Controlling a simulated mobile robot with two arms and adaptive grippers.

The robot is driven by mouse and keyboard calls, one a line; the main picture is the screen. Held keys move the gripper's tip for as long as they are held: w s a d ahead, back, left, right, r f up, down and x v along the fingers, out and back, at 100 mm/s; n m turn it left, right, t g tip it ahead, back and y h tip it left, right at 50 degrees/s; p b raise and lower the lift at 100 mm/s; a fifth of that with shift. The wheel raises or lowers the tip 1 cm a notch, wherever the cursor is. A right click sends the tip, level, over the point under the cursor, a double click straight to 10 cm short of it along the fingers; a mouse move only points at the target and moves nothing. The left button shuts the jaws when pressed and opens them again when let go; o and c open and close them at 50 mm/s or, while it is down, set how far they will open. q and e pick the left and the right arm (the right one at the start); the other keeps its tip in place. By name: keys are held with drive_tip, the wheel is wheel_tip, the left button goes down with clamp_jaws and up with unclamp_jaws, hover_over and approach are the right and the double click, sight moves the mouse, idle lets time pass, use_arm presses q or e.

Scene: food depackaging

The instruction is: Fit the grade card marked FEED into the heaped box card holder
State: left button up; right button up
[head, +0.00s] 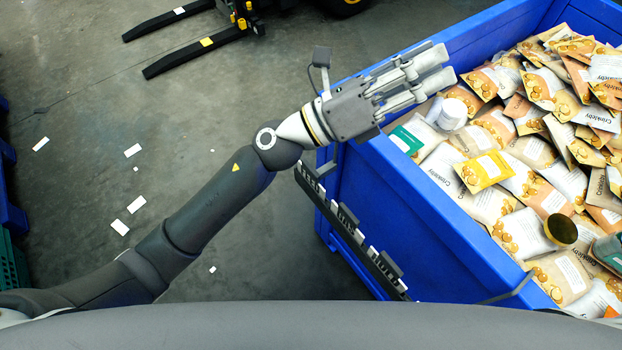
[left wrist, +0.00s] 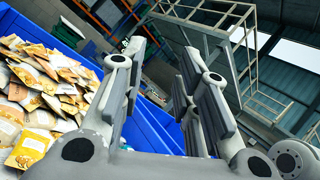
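The heaped box (head: 420,235) is a large blue crate full of snack bags, at the right of the head view; its blue wall also shows in the left wrist view (left wrist: 152,128). A dark rack (head: 335,222) with white-lettered tabs runs along its near left side. The tab at the rack's upper end reads FEED (head: 309,180); lower ones are harder to read. I cannot make out the box's card holder. My left gripper (head: 432,70) is over the crate's left rim, above and beyond the rack. Its fingers (left wrist: 158,95) stand apart with nothing between them. My right gripper is not seen.
Bags (head: 530,150) heap inside the crate, with a white tub (head: 453,113) and a round dark-gold lid (head: 561,229) among them. Forklift forks (head: 195,50) lie at the upper left. White scraps (head: 136,204) dot the otherwise open floor.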

use_arm(q)
drive_tip(key=s+d+f+m+g+y, duration=0.3)
drive_tip(key=s+d+f+m+g, duration=0.25)
drive_tip(key=m+g, duration=0.35)
drive_tip(key=m+t+y, duration=0.3)
drive_tip(key=m+y, duration=0.9)
drive_tip(key=y, duration=0.7)
hover_over(309, 167)
drive_tip(key=f, duration=2)
drive_tip(key=shift+d+f, duration=0.15)
drive_tip(key=shift+d, duration=0.1)
drive_tip(key=f, duration=0.3)
drive_tip(key=f+p, duration=0.1)
drive_tip(key=shift+w+a+f, duration=0.1)
drive_tip(key=shift+a+f, duration=0.1)
drive_tip(key=shift+a, duration=0.1)
drive_tip(key=shift+f, duration=0.55)
drive_tip(key=shift+d+f+p, duration=0.1)
drive_tip(key=shift+f+p, duration=0.2)
drive_tip(key=shift+f, duration=0.05)
drive_tip(key=f, duration=0.1)
drive_tip(key=f+p, duration=0.1)
drive_tip(key=f, duration=0.1)
drive_tip(key=shift+s+d+f, duration=0.2)
drive_tip(key=shift+f, duration=0.55)
clamp_jaws()
